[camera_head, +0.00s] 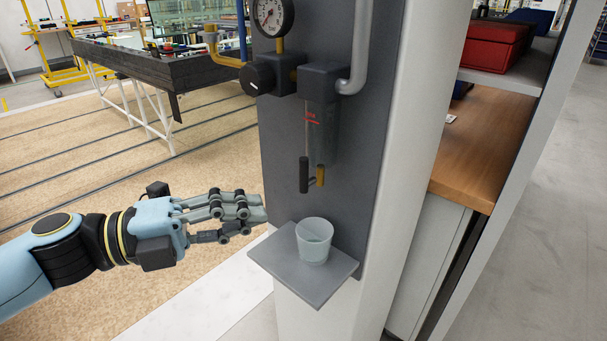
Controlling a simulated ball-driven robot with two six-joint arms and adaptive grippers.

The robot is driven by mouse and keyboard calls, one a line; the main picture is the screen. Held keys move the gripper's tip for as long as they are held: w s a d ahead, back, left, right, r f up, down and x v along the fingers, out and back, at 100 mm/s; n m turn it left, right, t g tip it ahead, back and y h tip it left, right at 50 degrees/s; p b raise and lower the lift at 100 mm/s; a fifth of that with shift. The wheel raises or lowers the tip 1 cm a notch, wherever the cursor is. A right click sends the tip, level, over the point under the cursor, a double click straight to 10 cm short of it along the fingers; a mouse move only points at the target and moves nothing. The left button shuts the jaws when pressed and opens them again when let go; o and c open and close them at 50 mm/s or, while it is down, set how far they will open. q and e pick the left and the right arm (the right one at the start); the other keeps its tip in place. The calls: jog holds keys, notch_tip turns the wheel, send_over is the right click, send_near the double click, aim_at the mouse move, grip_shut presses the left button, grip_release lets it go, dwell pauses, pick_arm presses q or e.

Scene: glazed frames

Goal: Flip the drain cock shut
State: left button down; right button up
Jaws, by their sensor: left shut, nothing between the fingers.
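The drain cock (319,177) is a small brass outlet under a dark filter bowl (321,130) with a red mark, on a grey panel. A black-handled lever (304,175) hangs straight down just left of the outlet. A translucent cup (314,241) stands on a small grey shelf (290,275) below the outlet and appears to hold some liquid. My left gripper (262,207) is shut and empty, left of the cup and lower left of the lever, apart from both. My right gripper is not in view.
A pressure gauge (272,15), a black knob (258,79) and pipes sit above the bowl. A white column edge (412,150) and a wooden counter (470,150) stand to the right. A dark-topped table (165,72) is at the back left. Open floor lies left of the panel.

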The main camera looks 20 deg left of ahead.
pick_arm(q)
jog(key=p+x, duration=0.3)
jog(key=x, duration=0.8)
jog(key=a, duration=0.1)
jog(key=w+a, duration=0.1)
jog(key=a, duration=0.2)
jog(key=shift+w+f, duration=0.1)
jog(key=shift+w, duration=0.2)
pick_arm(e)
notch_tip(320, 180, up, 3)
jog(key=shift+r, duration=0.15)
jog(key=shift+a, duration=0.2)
pick_arm(q)
jog(key=shift+a+n, duration=0.1)
jog(key=shift+n, duration=0.2)
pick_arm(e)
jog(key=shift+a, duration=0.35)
pick_arm(q)
jog(key=shift+a+n+t, duration=0.1)
jog(key=shift+n+t, duration=0.2)
jog(key=shift+n, duration=0.1)
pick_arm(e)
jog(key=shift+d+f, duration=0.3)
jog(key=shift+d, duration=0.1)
